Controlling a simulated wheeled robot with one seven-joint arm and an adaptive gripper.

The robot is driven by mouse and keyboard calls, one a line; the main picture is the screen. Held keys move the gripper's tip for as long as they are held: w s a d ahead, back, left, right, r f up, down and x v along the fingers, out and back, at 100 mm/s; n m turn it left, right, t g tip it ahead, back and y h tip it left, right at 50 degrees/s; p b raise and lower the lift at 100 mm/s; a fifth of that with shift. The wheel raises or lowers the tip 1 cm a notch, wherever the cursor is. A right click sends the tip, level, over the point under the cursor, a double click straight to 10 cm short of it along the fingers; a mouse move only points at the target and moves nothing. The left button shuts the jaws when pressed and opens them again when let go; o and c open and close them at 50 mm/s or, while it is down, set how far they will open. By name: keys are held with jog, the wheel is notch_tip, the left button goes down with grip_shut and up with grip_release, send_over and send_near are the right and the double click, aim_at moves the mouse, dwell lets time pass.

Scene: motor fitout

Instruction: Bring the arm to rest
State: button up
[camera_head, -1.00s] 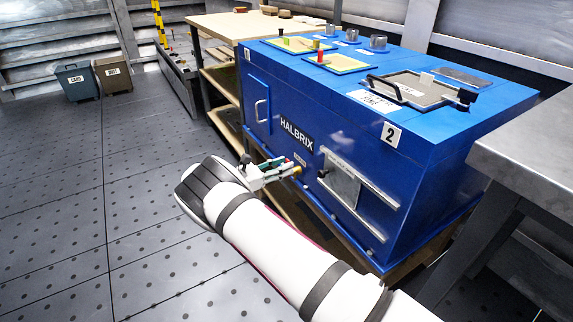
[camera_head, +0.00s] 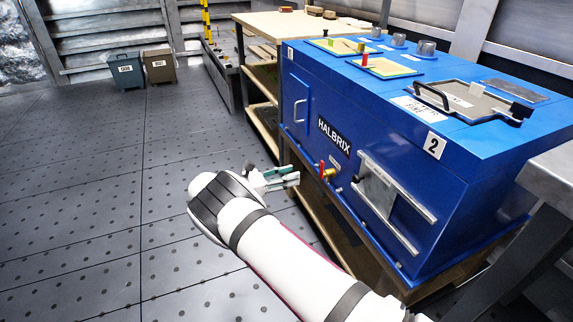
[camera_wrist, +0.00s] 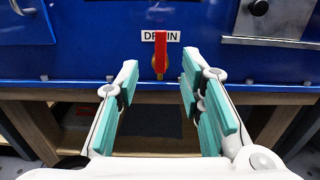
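My gripper (camera_head: 284,181) is at the end of my white arm, in front of the blue HALBRIX machine (camera_head: 340,110). In the wrist view my gripper (camera_wrist: 160,95) is open, its teal finger pads well apart with nothing between them. Beyond the fingers is a red-handled drain valve (camera_wrist: 161,52) with a brass body, on the machine's lower front under a "DRAIN" label. The red handle points straight up and down. The valve also shows in the head view (camera_head: 324,171), to the right of the fingertips and apart from them.
A grey metal table (camera_head: 552,180) stands at the right. A wooden bench (camera_head: 285,24) is behind the machine. Two bins, grey-blue (camera_head: 126,70) and brown (camera_head: 159,66), stand at the back left. The floor to the left of my arm is clear.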

jog(key=s+d+r+m+g+y, duration=0.45)
jog(key=d+r+m+g, duration=0.2)
jog(key=d+r, duration=0.55)
jog(key=s+d+r+m+g+y, duration=0.1)
jog(key=s+d+r+m+y, duration=0.15)
jog(key=s+r, duration=0.4)
jog(key=s+d+r+m+g+y, duration=0.1)
jog(key=s+d+r+m+y, duration=0.1)
jog(key=s+r+m, duration=0.35)
jog(key=s+r+m+y, duration=0.2)
jog(key=s+r+y, duration=0.1)
jog(key=s, duration=0.7)
jog(key=s+r+m+y, duration=0.1)
jog(key=s+r+y, duration=0.15)
jog(key=s, duration=0.75)
jog(key=s+a+f+m+t+y, duration=0.1)
jog(key=s+a+f+m+t, duration=0.1)
jog(key=s, duration=0.6)
jog(key=s+a+f+m+t+y, duration=0.1)
jog(key=s+f+m+y, duration=0.15)
jog(key=s, duration=0.55)
notch_tip(320, 180, up, 39)
jog(key=t+p, duration=0.4)
jog(key=p, duration=3.2)
jog(key=shift+s+a+f+h+p, duration=0.2)
jog(key=shift+s+h+p, duration=0.1)
jog(key=shift+s+h, duration=0.1)
